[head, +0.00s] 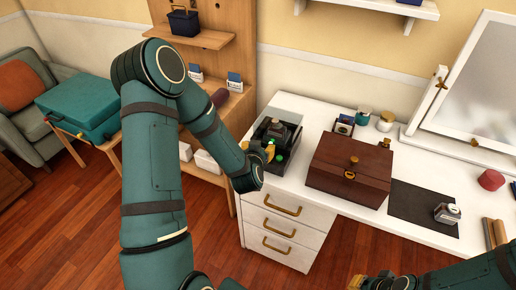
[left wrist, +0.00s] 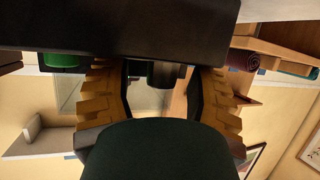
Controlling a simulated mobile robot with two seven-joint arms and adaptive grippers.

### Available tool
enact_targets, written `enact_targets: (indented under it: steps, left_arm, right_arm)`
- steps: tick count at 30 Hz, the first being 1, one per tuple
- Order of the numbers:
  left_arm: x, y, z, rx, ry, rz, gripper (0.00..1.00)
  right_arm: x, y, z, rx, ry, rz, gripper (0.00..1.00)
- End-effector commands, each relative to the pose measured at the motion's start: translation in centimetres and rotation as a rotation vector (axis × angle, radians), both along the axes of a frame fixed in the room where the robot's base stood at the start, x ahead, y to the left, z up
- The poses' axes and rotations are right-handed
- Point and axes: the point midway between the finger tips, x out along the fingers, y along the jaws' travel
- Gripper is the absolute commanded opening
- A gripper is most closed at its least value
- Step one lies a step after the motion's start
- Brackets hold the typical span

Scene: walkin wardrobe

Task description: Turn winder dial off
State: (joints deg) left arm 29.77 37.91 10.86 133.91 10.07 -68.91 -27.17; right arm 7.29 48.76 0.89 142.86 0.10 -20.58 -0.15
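The watch winder (head: 283,128), a dark box with a clear cover, stands on the white dresser's left end. A green light (head: 280,160) shows at its front. My left gripper (head: 266,151) is at its front face. In the left wrist view, the gripper (left wrist: 161,88) is open, its two yellow fingers on either side of a dark round dial (left wrist: 163,74), with gaps visible. A green round part (left wrist: 62,61) shows left of the fingers. The dial's pointer is hidden. My right gripper (head: 372,283) is at the bottom edge, partly cut off; its opening is unclear.
A brown wooden box (head: 350,165) stands right of the winder, with small jars (head: 386,121) behind it. A dark mat (head: 422,208) lies farther right, near a mirror (head: 485,75). Drawers (head: 285,226) are below the winder.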

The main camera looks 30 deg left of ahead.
Motion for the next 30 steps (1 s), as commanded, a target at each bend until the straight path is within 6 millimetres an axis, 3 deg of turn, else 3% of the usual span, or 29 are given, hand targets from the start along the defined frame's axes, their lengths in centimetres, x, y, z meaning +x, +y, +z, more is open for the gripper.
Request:
enact_targets:
  steps: [10, 21, 30]
  left_arm:
    - [0.0, 0.1, 1.2, 0.002, -0.002, 0.000, 0.57]
    - [0.0, 0.0, 7.2, 0.002, -0.005, 0.000, 0.57]
    - [0.0, 0.0, 9.9, 0.000, -0.001, 0.000, 0.57]
  right_arm:
    - [0.0, 0.0, 0.0, 0.000, 0.000, 0.000, 0.00]
    - [0.0, 0.0, 0.0, 0.000, 0.000, 0.000, 0.00]
    - [0.0, 0.0, 0.0, 0.000, 0.000, 0.000, 0.00]
